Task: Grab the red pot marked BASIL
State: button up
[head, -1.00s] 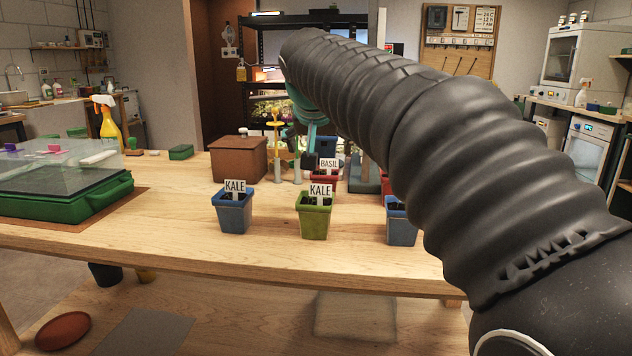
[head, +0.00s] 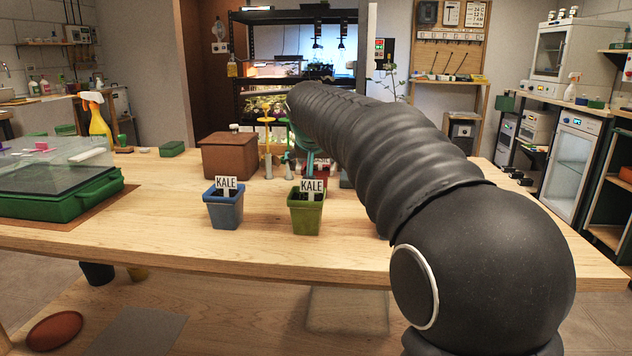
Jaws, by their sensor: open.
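Part of a red pot (head: 319,169) shows behind the green pot. It stands where the BASIL tag was a second ago; the tag itself is hidden now. My arm comes in from the right and covers much of the table's right half. A teal part at its far end, just above and left of the red pot, appears to be my gripper (head: 304,146). It is open, but its fingertips are hard to make out. I cannot tell its exact distance from the pot.
A blue KALE pot (head: 226,212) and a green KALE pot (head: 306,217) stand in front on the wooden table (head: 150,235). A brown box (head: 228,157) and a yellow tool (head: 267,146) are behind. A green tray with clear lid (head: 70,206) is left.

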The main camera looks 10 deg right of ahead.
jog(key=shift+w+d+f, duration=0.1)
jog(key=shift+w+f, duration=0.25)
jog(key=shift+f, duration=0.05)
jog(key=c, duration=1.3)
jog(key=shift+r, duration=0.15)
